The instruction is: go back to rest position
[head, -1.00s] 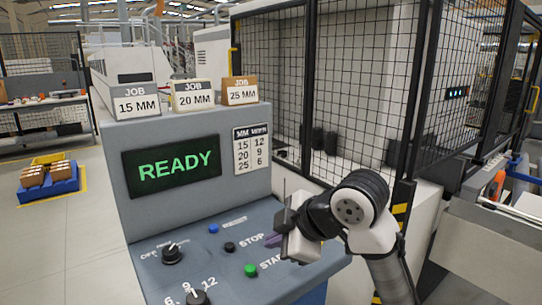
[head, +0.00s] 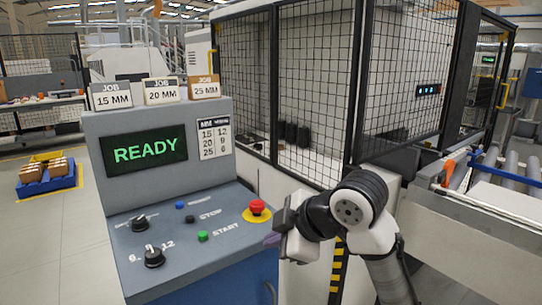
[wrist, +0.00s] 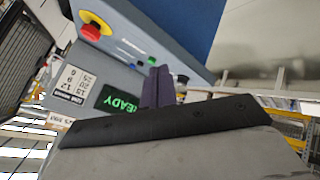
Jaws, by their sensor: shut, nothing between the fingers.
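The console screen (head: 145,149) reads READY in green. The green START button (head: 203,236), the dark STOP button and the blue button lie on the panel to the left of my gripper, apart from it. Two black knobs (head: 154,257) sit on the panel's left part.
Job cards (head: 161,92) for 15, 20 and 25 MM stand on top of the console. A black mesh guard (head: 320,90) encloses the machine behind. A roller conveyor (head: 510,175) is at the right. Floor at the left is open, with a blue pallet (head: 48,183) holding boxes.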

